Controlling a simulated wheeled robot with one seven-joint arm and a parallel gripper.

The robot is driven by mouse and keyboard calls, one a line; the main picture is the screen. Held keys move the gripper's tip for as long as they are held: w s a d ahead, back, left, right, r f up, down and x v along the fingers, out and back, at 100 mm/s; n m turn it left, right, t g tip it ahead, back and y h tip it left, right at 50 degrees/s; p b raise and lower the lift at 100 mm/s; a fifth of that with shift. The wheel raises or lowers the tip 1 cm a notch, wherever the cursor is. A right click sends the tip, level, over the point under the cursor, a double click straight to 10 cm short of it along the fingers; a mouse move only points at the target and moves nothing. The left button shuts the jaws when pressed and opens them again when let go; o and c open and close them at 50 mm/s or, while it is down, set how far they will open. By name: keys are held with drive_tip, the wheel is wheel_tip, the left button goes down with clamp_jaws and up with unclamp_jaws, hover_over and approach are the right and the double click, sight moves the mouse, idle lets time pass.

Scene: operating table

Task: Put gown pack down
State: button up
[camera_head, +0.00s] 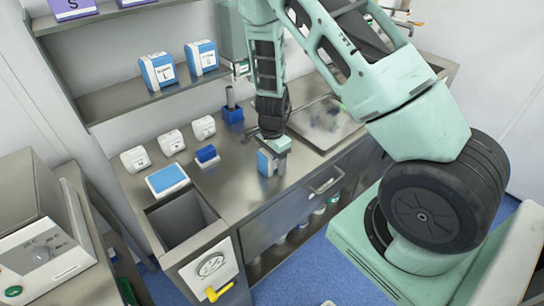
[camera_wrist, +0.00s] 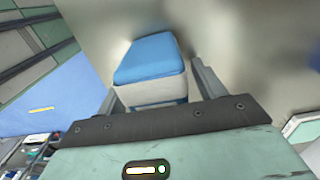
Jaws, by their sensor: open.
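The gown pack, a blue-and-white block (camera_head: 264,163), stands on the steel counter (camera_head: 240,190) near its front edge. In the wrist view the pack (camera_wrist: 150,60) shows its blue top and pale side between my fingers. My gripper (camera_head: 274,152) points down over the pack, and it also shows in the wrist view (camera_wrist: 154,82). Its fingers are open, one on each side of the pack. A gap shows beside the right finger; whether the left finger touches the pack is unclear. The pack's underside is hidden.
Left on the counter are a blue-and-white tray (camera_head: 168,179), a small blue box (camera_head: 207,155) and several white canisters (camera_head: 171,142). A blue holder (camera_head: 232,114) stands behind my gripper. A steel tray (camera_head: 325,124) lies right. An open bin (camera_head: 184,222) is front left.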

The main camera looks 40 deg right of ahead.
drive_tip(key=shift+f, duration=0.4)
drive_tip(key=c, duration=1.2)
drive_tip(key=shift+c, duration=0.2)
